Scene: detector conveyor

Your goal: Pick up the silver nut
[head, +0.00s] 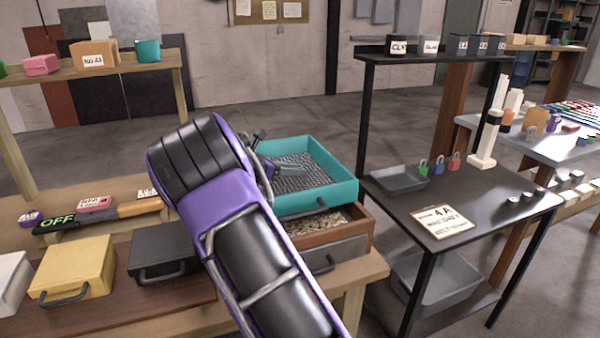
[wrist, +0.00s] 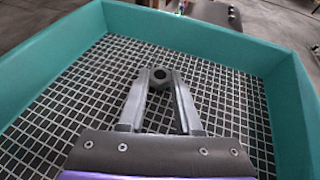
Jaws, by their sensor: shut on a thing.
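The silver nut (wrist: 160,77) is dark grey in the wrist view, with a round hole, and sits between the fingertips of my gripper (wrist: 157,82). The gripper is shut on it, above the wire mesh of the teal sieve tray (wrist: 42,52). I cannot tell whether the nut still touches the mesh. In the head view, my gripper (head: 296,172) reaches into the teal tray (head: 318,202) from the left, and the nut is too small to make out.
A wooden drawer box (head: 350,232) with granular stuff stands under the tray. A black case (head: 160,262) and a yellow case (head: 78,265) stand to the left. On the right, a black table (head: 480,205) holds a grey tray (head: 398,180) and several small padlocks.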

